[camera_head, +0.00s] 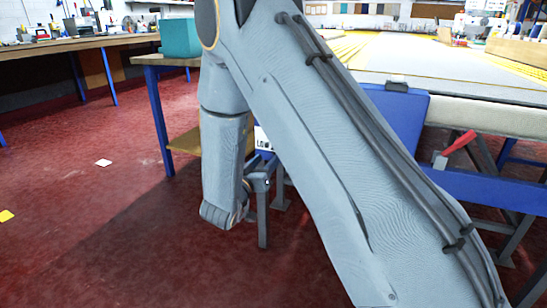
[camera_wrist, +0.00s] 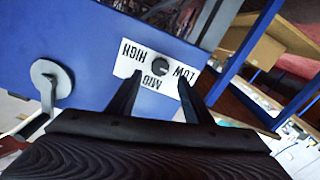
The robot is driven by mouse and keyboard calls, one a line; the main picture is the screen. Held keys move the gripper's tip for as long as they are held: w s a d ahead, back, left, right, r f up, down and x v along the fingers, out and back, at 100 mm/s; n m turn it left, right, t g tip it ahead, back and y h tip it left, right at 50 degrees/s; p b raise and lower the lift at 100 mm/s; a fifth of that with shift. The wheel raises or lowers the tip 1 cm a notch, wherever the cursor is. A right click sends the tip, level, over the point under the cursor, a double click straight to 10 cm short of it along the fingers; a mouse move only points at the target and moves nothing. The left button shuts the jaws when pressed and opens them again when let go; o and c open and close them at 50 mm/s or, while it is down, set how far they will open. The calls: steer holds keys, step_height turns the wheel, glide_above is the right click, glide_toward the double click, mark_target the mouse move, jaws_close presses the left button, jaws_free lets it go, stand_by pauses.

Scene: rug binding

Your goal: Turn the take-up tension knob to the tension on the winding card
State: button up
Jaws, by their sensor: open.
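The take-up tension knob (camera_wrist: 160,66) is a small dark round knob on a white label plate (camera_wrist: 132,63) fixed to a blue panel. The plate reads HIGH on the left, MID nearest my gripper and LOW on the right, with MID upside down. My gripper (camera_wrist: 158,78) is open, its two dark fingers pointing at the plate, one to each side of the knob in the picture. I cannot tell whether they touch it or where its pointer stands. In the head view, part of the plate (camera_head: 263,141) shows behind my arm. I cannot make out a winding card.
A grey round crank (camera_wrist: 50,80) sits on the blue panel left of the knob. A red-handled lever (camera_head: 458,144) is on the machine's blue frame at right. A wooden table with a teal box (camera_head: 180,38) stands behind. The red floor at left is mostly clear.

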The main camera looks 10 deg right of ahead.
steer(key=b+x, duration=0.2)
steer(key=x, duration=0.4)
steer(key=shift+w+d, duration=0.2)
steer(key=shift+w, duration=0.05)
steer(key=c, duration=1.1)
steer(key=shift+o, duration=0.2)
